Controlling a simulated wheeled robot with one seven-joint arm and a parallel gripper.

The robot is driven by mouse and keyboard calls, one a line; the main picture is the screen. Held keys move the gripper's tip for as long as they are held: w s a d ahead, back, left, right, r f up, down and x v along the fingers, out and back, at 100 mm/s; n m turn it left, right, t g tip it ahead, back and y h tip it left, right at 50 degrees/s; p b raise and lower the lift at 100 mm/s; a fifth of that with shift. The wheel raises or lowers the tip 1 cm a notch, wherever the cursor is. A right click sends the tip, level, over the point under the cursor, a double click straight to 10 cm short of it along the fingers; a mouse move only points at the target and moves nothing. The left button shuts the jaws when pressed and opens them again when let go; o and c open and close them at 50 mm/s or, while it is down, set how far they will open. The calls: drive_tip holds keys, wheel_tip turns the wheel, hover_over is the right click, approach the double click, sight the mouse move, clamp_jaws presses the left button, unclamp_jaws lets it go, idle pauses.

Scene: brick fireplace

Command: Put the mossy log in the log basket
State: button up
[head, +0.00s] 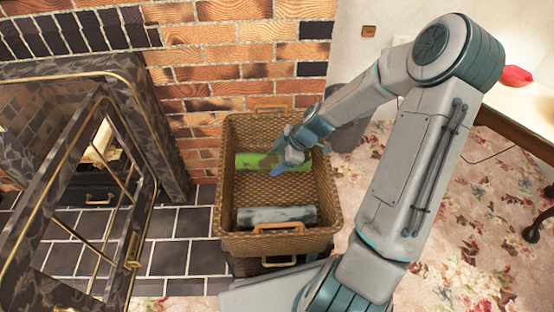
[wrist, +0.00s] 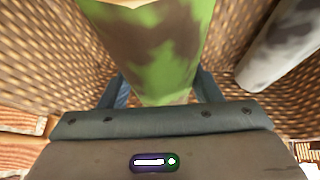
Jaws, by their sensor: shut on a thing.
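The mossy log (head: 250,161), bright green with brown patches, is inside the wicker log basket (head: 228,193), toward its back end. My gripper (head: 283,158) reaches down into the basket and is shut on the log near its right part. In the wrist view the mossy log (wrist: 150,45) lies between the two fingers of my gripper (wrist: 160,92), with wicker on both sides. I cannot tell whether the log touches the basket floor.
A grey log (head: 277,216) lies in the front part of the basket and also shows in the wrist view (wrist: 284,45). The open fireplace door (head: 75,190) stands at left. A brick wall (head: 235,60) is behind the basket. A dark table (head: 515,135) is at right.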

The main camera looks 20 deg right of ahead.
drive_tip(key=shift+f+b, duration=0.4)
drive_tip(key=shift+f, duration=0.2)
drive_tip(key=o, duration=1.5)
